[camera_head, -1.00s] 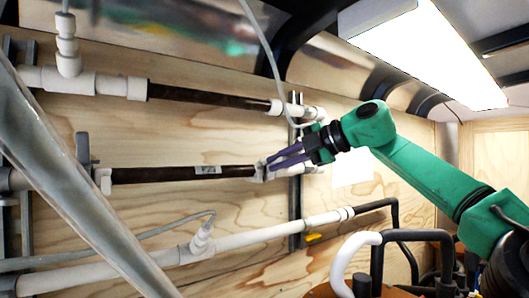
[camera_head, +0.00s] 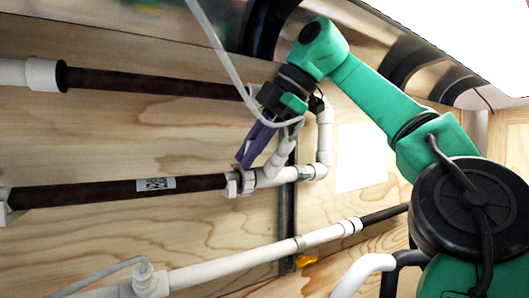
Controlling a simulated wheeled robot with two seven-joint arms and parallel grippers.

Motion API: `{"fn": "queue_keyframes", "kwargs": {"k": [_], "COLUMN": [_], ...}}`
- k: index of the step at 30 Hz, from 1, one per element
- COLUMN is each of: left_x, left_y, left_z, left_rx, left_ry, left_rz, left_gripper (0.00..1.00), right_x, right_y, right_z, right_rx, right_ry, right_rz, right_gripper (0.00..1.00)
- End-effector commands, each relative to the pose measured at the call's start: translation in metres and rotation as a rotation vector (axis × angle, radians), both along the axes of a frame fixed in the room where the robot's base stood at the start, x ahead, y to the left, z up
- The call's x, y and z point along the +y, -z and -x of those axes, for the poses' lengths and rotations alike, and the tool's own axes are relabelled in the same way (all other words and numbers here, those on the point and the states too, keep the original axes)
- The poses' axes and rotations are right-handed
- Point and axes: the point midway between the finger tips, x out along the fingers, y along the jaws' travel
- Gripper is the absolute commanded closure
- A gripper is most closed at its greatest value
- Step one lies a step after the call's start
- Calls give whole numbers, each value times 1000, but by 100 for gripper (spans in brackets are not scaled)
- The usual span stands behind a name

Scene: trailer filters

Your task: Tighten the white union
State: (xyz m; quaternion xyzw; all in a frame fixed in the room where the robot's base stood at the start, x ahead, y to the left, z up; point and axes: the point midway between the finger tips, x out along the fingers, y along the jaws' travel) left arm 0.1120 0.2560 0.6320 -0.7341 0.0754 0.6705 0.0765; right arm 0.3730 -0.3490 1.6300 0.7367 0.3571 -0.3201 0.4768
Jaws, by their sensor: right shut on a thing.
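The white union (camera_head: 238,184) is a ribbed white nut at the right end of the middle dark filter tube (camera_head: 105,192), which carries a small printed label. My right gripper (camera_head: 245,160) comes down from above right, with its purple fingers slanting to the union. Its fingertips are shut on the upper part of the union; the far finger is partly hidden. My left gripper is out of view.
White elbow piping (camera_head: 324,140) rises just right of the union, beside a dark vertical rail (camera_head: 287,225). A thin grey hose (camera_head: 222,60) hangs down past my right gripper. A lower white pipe (camera_head: 240,262) has a yellow handle (camera_head: 305,261) near it.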

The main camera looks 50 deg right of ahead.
Motion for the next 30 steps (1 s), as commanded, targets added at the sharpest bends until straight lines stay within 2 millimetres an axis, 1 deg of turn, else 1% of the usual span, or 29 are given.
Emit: {"fn": "queue_keyframes", "kwargs": {"k": [1,5,14,15,17,30], "left_x": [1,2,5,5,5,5], "left_y": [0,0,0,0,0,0], "left_z": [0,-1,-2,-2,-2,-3], "left_rx": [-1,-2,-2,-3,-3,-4], "left_ry": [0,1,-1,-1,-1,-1], "left_rz": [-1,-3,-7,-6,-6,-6], "left_gripper": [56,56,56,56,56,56], "right_x": [1,4,5,5,5,5], "right_y": [3,3,4,4,3,1], "right_z": [-1,-1,0,0,0,0], "right_rx": [18,27,30,30,30,21], "right_ry": [2,5,4,5,4,2], "right_rz": [0,-4,-3,-3,-3,-3], "right_gripper": [100,100,100,78,56,56]}}
